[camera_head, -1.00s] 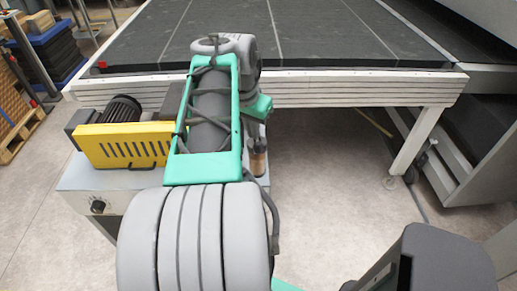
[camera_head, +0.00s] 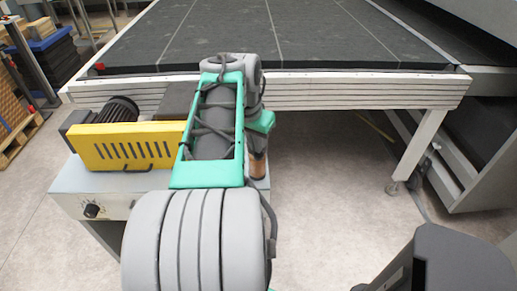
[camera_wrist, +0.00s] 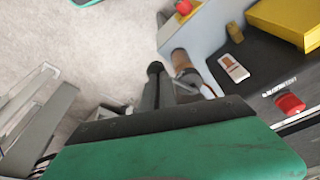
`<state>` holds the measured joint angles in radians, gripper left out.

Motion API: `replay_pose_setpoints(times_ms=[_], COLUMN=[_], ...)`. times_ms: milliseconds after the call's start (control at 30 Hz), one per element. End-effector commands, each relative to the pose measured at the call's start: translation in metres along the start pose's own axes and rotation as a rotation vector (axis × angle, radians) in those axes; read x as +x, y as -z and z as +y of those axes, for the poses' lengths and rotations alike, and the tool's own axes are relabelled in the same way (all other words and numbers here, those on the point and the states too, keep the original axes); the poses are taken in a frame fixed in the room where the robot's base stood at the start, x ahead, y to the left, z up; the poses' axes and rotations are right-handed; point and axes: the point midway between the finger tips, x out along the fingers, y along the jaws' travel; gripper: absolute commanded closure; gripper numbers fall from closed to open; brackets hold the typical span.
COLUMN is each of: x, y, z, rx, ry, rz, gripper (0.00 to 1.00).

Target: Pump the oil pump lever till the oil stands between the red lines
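A brown, amber-looking cylinder (camera_head: 258,165), seemingly the oil container, stands at the right edge of the grey machine cabinet (camera_head: 70,180), partly behind my arm. It also shows in the wrist view (camera_wrist: 181,60), close beyond my gripper. No red lines or oil level can be read on it. My gripper (camera_wrist: 165,82) shows dark finger shapes reaching toward the cylinder's left side. A dark rounded tip (camera_wrist: 155,68) there may be the lever's end or a fingertip; I cannot tell. The lever is not clearly visible. In the head view my arm hides the gripper.
A yellow guard (camera_head: 125,150) and a black motor (camera_head: 108,112) sit on the cabinet. A long, dark-topped table (camera_head: 300,90) with a pale frame stands behind.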

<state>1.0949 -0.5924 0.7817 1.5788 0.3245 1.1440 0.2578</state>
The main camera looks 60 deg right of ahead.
Motion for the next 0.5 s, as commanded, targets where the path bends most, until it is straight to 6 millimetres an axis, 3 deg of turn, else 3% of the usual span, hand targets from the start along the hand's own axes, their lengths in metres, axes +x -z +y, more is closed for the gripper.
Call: replay_pose_setpoints(times_ms=[33, 200, 500], x=[0.014, 0.033, 0.033], y=[-0.003, -0.007, -0.007], z=[0.000, 0.000, 0.000], rx=[0.000, -0.001, -0.001], ry=[0.000, 0.001, 0.001], rz=[0.002, 0.003, 0.003], gripper=[1.00, 1.00, 1.00])
